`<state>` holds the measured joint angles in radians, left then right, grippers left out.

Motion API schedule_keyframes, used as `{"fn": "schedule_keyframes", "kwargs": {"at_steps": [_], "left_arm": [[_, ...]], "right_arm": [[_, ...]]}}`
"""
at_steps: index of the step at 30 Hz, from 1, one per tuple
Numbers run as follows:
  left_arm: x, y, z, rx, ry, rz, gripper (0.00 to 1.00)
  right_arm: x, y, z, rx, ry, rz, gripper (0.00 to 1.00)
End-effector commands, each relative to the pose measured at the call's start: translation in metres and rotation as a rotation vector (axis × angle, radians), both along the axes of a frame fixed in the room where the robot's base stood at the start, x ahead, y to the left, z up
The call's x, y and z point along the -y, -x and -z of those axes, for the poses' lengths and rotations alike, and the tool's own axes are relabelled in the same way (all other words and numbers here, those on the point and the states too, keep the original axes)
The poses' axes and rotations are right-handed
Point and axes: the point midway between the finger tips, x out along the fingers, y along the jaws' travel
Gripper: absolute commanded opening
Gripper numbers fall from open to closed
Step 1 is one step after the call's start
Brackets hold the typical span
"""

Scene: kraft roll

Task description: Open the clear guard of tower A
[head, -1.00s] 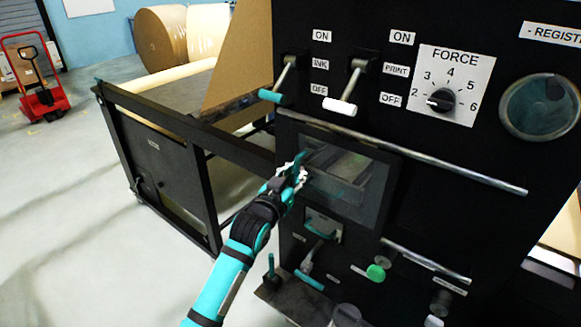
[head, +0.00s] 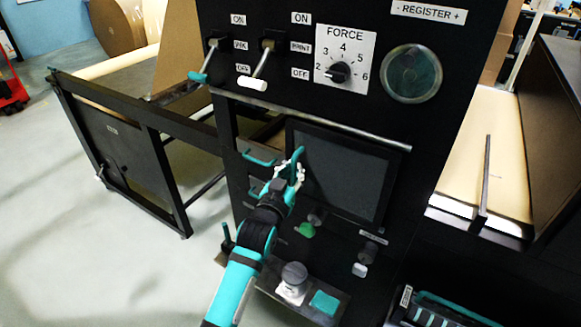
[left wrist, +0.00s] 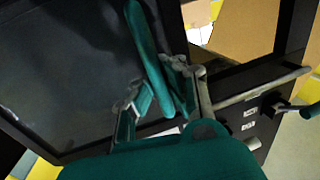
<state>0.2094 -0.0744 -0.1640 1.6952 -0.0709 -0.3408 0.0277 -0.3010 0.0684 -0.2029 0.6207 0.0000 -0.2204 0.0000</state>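The clear guard (head: 342,178), a dark-framed see-through panel, stands on the front of the black machine tower (head: 225,35) in the head view. It sits to the right of an opening (head: 258,180) in which a teal handle shows. My left gripper (head: 292,170) is at the guard's left edge, with its fingers on either side of the upright teal guard handle (left wrist: 150,60) in the left wrist view. The fingers appear closed on that handle. The guard's pane (left wrist: 65,60) fills the left of that view. My right gripper is not in view. No tower letter is readable.
A metal rail (head: 320,122) runs above the guard. Two levers (head: 262,68), a FORCE dial (head: 340,72) and a round window (head: 412,73) are higher up. A green button (head: 307,230) and knobs sit below. Free floor (head: 90,240) lies at left.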

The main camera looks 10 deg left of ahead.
Motion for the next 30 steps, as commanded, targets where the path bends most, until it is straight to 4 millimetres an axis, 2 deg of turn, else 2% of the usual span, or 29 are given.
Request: {"fn": "schedule_keyframes", "kwargs": {"at_steps": [1, 8, 17, 26, 30], "left_arm": [[0.000, 0.001, 0.006, -0.012, -0.001, -0.001, 0.00], [-0.001, 0.001, 0.006, -0.013, -0.001, -0.001, 0.00], [0.000, 0.000, 0.003, -0.007, 0.000, -0.001, 0.36], [0.000, 0.003, 0.002, -0.004, 0.000, 0.000, 0.36], [-0.003, 0.018, 0.003, -0.004, 0.000, 0.000, 0.36]], "right_arm": [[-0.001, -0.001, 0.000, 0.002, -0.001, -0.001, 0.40], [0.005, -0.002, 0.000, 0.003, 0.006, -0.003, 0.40], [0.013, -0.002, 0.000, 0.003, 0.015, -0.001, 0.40], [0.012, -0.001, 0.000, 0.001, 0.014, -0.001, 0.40], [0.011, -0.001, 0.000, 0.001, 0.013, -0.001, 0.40]]}}
